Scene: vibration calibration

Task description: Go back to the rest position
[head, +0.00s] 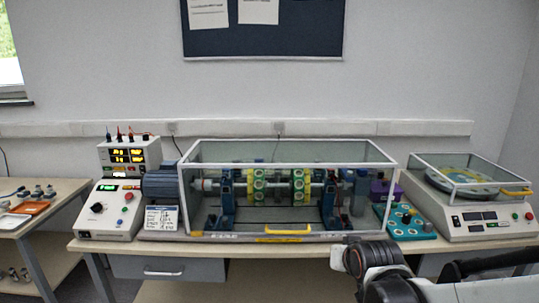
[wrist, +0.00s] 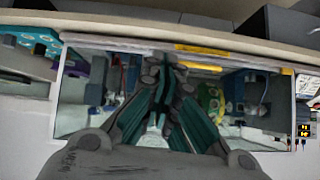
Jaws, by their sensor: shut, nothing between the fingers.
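My gripper (wrist: 170,65) shows in the wrist view with its dark fingers shut and empty, in front of the glass-covered test rig. The rig's clear case (head: 288,153) stands on the bench in the head view, with a yellow handle (head: 288,232) on its front. Inside it are a horizontal shaft, yellow-green discs (head: 259,186) and blue supports. The case also shows upside down in the wrist view, with its yellow handle (wrist: 203,67) near the fingertips. My dark arm shows at the lower right of the head view; the fingers cannot be made out there.
A control unit (head: 112,208) and a motor (head: 161,185) stand left of the case. A teal tray (head: 412,231) and a balance-like machine (head: 485,229) stand to the right. A side table (head: 62,190) holds small parts at the far left.

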